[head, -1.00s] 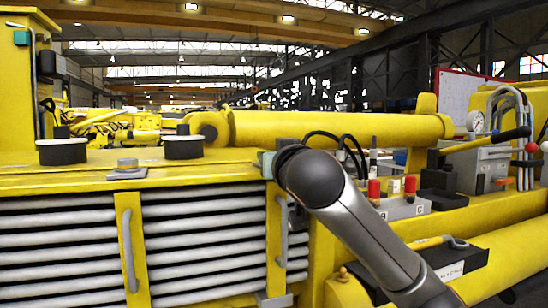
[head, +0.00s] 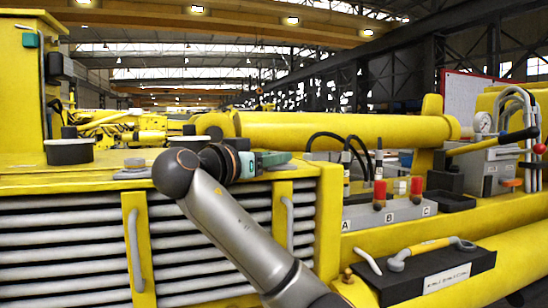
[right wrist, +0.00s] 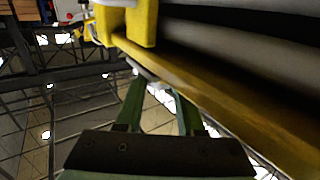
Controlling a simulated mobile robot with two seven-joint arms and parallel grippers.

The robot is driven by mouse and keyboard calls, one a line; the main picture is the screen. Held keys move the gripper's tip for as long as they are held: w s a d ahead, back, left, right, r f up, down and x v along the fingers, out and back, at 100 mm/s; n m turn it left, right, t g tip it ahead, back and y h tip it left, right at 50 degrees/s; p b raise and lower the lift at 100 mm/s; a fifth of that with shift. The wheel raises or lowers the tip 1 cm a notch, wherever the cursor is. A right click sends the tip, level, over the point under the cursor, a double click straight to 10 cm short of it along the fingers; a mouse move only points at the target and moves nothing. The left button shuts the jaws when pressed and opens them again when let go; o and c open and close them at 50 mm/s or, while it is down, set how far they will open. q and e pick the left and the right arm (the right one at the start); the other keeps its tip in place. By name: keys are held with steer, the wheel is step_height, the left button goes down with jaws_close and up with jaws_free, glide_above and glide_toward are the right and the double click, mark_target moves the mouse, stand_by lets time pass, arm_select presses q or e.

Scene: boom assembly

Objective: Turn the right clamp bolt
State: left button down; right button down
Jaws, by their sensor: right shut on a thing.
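My right gripper (head: 284,158) lies low over the right end of the yellow top ledge (head: 80,180) in the head view, pointing right. Its green fingers, also seen in the right wrist view (right wrist: 153,88), are close together at the tips on a small grey part (right wrist: 148,76). By its place on the ledge this looks like the right clamp bolt, but fingers and dimness hide most of it. A similar grey bolt (head: 135,163) stands uncovered on the ledge's left part. My left gripper is not in view.
A black round cap (head: 68,151) stands on the ledge at left. A grey block with red-topped fittings (head: 380,210) and hoses is at right. A yellow cylinder (head: 340,130) lies behind.

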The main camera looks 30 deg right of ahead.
steer(key=shift+r+m+g+h, duration=0.1)
steer(key=shift+m+g+h, duration=0.3)
steer(key=shift+g, duration=0.5)
steer(key=shift+w+m, duration=0.1)
steer(key=shift+m, duration=0.2)
steer(key=c, duration=0.5)
jaws_free()
steer(key=shift+a, duration=0.1)
steer(key=shift+a, duration=0.4)
steer(key=b+v, duration=0.3)
steer(key=v, duration=0.8)
steer(key=shift+a, duration=0.3)
